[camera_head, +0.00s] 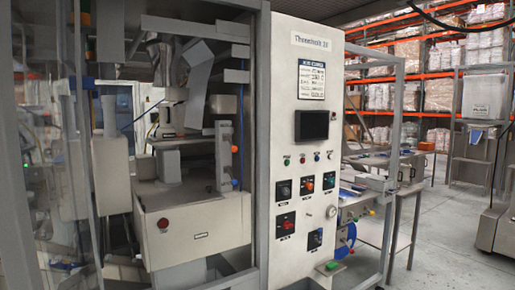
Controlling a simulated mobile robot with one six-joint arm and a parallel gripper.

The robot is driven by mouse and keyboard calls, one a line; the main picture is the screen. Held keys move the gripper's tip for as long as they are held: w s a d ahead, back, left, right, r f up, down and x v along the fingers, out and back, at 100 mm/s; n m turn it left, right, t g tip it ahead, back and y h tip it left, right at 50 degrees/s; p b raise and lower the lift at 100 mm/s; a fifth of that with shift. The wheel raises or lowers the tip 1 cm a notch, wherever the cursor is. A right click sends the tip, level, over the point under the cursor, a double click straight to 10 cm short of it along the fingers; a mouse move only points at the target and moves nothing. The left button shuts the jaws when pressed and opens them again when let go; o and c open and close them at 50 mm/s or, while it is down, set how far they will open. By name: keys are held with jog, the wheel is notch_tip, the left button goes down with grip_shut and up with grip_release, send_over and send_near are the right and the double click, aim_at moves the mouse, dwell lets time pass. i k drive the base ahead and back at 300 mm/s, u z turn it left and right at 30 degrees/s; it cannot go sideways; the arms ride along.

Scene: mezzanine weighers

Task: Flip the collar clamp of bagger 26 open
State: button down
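A bagging machine with a white control panel (302,150) stands in the middle of the head view. A label plate (314,40) at its top carries a name and a small number that I cannot read surely. Left of the panel, inside the grey frame, a metal tube (170,112) hangs above a beige housing (195,228) with a red button. I cannot pick out a collar clamp for certain, nor tell whether one is open or shut. No number 26 is legible. My gripper is not in view.
Clear panels and grey posts (262,130) close off the machine's left side. A metal table (395,190) stands right of the panel. Orange pallet racks (420,75) fill the back. The grey floor (450,250) is open at the lower right, beside a beige machine (496,228).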

aim_at(234, 149)
jog(key=u, duration=0.2)
jog(key=i, duration=1.55)
jog(key=u, duration=1.2)
jog(key=i, duration=0.5)
jog(key=u, duration=0.2)
jog(key=k, duration=0.95)
jog(key=u, duration=0.15)
jog(key=i, duration=0.95)
jog(key=z, duration=0.05)
